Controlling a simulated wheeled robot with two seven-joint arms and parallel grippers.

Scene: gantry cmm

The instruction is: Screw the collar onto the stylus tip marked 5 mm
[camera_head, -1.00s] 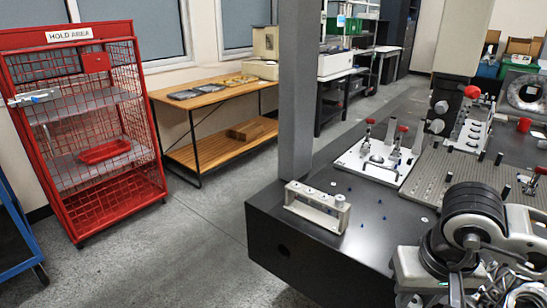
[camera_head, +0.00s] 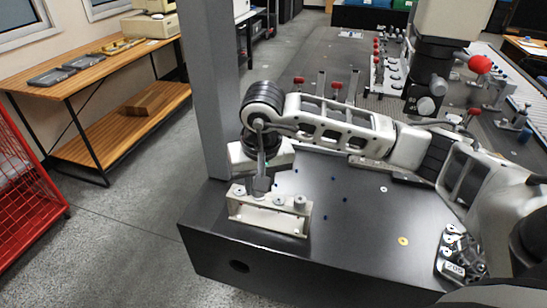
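A cream stylus rack (camera_head: 268,217) stands near the front left corner of the dark granite table. Short grey cylindrical pieces stand along its top, one at the left (camera_head: 238,190) and two at the right (camera_head: 278,199). I cannot read any size marks, so I cannot tell which piece is the 5 mm tip or the collar. My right gripper (camera_head: 262,187) points down at the top of the rack, its narrow grey fingers among these pieces. Whether it grips one is too small to tell. My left gripper is not in view.
A grey upright column (camera_head: 208,90) stands just behind and left of the rack. A yellow ring (camera_head: 403,241) and small blue dots lie on the mostly clear table (camera_head: 350,225). A metal assembly marked 205 (camera_head: 460,258) is at the right. Fixtures with red knobs stand behind my arm.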

